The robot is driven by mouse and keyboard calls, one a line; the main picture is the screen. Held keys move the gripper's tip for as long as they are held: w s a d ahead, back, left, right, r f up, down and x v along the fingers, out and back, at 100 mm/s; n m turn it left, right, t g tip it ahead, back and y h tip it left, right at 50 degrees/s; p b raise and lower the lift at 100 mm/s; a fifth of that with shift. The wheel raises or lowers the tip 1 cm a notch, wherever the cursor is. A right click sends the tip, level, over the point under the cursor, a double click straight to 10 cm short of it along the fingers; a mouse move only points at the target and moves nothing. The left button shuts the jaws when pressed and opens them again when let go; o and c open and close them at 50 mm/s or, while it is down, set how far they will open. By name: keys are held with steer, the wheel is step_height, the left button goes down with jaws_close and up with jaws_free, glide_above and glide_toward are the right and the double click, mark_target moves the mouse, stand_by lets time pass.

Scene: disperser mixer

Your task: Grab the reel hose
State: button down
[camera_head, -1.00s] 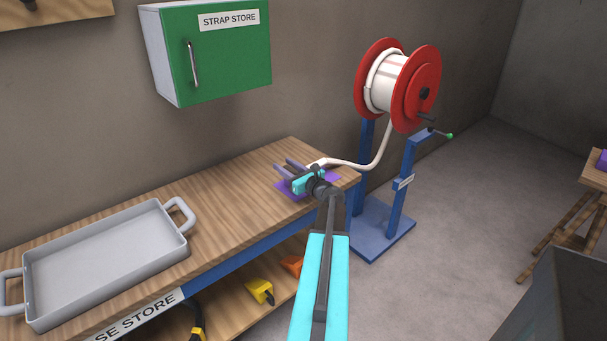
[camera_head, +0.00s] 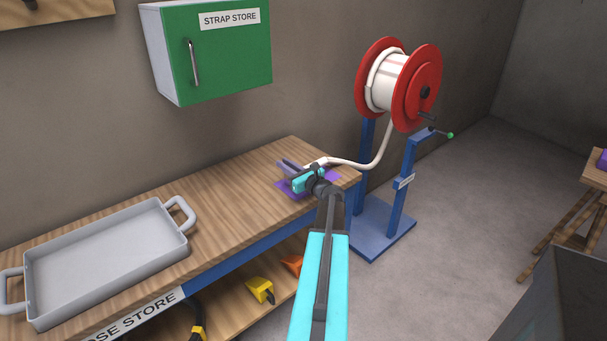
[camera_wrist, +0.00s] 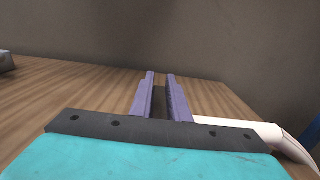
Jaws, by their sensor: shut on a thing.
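The reel hose (camera_head: 348,163) is white. It runs from the red reel (camera_head: 417,88) down to the right end of the workbench, where its end lies over a purple patch (camera_head: 329,181). My gripper (camera_head: 288,166) is at that hose end, low over the bench top. In the wrist view the two purple fingers (camera_wrist: 160,95) stand close together with a narrow gap, and the hose (camera_wrist: 238,125) comes in from the right at their base. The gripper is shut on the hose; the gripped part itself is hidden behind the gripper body.
A grey tray (camera_head: 105,262) with handles stands on the left of the wooden workbench (camera_head: 235,185). A green strap store cabinet (camera_head: 230,50) hangs on the wall above. The reel's blue stand (camera_head: 383,228) is right of the bench. Yellow and orange items lie on the shelf below.

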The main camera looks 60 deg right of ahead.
steer(key=shift+r, duration=0.15)
steer(key=shift+r, duration=0.75)
steer(key=shift+r+b, duration=0.35)
steer(key=shift+r, duration=0.55)
steer(key=s+r+b, duration=0.1)
steer(key=s+b, duration=0.1)
steer(key=s, duration=1.4)
steer(key=shift+r, duration=0.25)
steer(key=shift+a+f, duration=0.1)
steer(key=shift+a, duration=0.05)
